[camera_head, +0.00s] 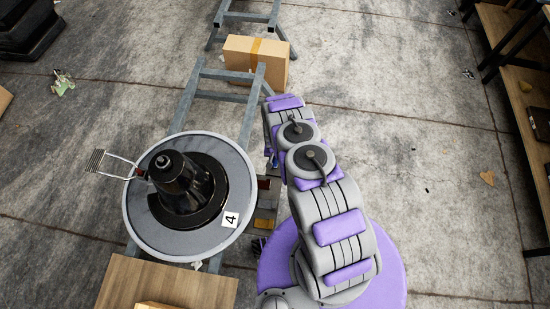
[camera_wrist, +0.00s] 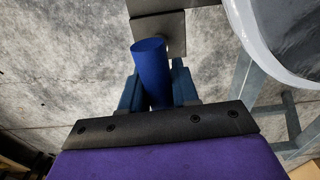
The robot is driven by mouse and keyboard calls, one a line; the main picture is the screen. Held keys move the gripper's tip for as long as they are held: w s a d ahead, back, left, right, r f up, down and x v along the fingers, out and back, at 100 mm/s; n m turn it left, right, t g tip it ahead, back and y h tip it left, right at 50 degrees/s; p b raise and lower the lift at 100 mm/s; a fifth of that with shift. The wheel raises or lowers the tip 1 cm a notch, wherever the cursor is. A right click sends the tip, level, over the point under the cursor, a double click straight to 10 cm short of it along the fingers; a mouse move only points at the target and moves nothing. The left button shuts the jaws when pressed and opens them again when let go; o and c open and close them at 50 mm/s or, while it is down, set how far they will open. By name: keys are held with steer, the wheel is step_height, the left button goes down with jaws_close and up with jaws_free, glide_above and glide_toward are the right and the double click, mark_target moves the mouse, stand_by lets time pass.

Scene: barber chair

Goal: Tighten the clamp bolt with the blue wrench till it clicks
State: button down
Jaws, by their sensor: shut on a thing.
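In the wrist view, my gripper (camera_wrist: 156,88) is shut on a blue cylindrical piece, which looks like the handle of the blue wrench (camera_wrist: 150,66). The handle stands up between the two dark blue fingers; the wrench's working end cannot be made out. In the head view, the round grey chair base (camera_head: 233,165) lies left of my arm, with a black column (camera_head: 178,176) at its middle and a label "4" (camera_head: 231,219). I cannot pick out the clamp bolt for certain. My gripper and the wrench are not clearly visible in the head view. The base's pale rim (camera_wrist: 243,35) shows upper right in the wrist view.
The base rests on a grey metal frame (camera_head: 228,75). A cardboard box (camera_head: 240,53) sits behind it. A wire-like handle (camera_head: 117,160) sticks out left of the column. A wooden board (camera_head: 165,288) lies in front. Shelves (camera_head: 520,60) stand at the right; concrete floor between is mostly clear.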

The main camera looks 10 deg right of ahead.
steer(key=shift+r, duration=0.15)
steer(key=shift+r+p, duration=1.1)
steer(key=shift+r, duration=1.3)
